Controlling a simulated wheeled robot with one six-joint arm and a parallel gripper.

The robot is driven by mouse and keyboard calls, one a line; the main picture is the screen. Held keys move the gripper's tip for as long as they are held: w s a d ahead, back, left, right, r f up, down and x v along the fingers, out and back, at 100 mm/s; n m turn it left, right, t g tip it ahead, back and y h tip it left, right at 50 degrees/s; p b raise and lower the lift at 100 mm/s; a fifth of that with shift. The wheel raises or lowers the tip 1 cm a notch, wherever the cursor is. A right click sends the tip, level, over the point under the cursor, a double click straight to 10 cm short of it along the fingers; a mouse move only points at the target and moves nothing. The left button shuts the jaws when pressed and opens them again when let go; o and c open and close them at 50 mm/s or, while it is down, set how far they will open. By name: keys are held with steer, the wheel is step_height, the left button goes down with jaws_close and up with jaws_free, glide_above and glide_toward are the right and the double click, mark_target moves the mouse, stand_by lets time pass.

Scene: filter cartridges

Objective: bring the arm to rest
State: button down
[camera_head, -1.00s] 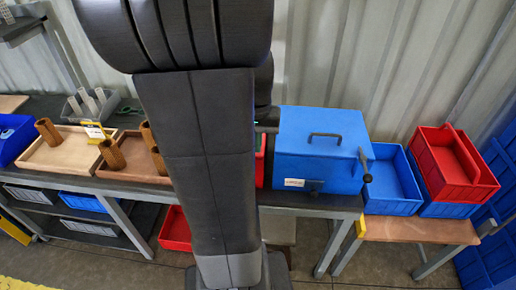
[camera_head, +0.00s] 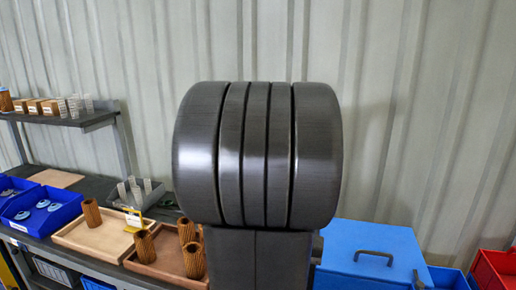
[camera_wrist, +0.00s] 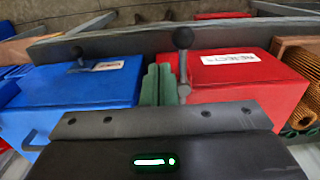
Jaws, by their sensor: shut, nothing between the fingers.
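My gripper (camera_wrist: 157,82) shows in the wrist view as two narrow green fingers close together above the dark wrist housing. They are shut with nothing between them. Behind them are a blue box (camera_wrist: 80,88) on the left and a red box (camera_wrist: 240,75) with a white label on the right. In the head view my arm stands upright in the middle. My gripper is out of sight there.
The blue box (camera_head: 370,245) stands right of my arm, with red bins (camera_head: 492,270) beyond. Left are wooden trays (camera_head: 88,232) with brown cartridges (camera_head: 142,247), blue bins (camera_head: 38,210) and a shelf (camera_head: 60,121). A corrugated wall is behind.

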steer(key=f+b, duration=0.1)
steer(key=a+f+b, duration=0.1)
steer(key=shift+w+a+f, duration=0.1)
steer(key=shift+w+f, duration=0.05)
steer(key=shift+f, duration=0.25)
step_height(320, 180, up, 8)
steer(key=d+r+p, duration=0.1)
steer(key=p, duration=0.7)
step_height(320, 180, down, 9)
steer(key=b, duration=0.8)
steer(key=shift+w+d, duration=1.6)
steer(key=shift+w, duration=0.2)
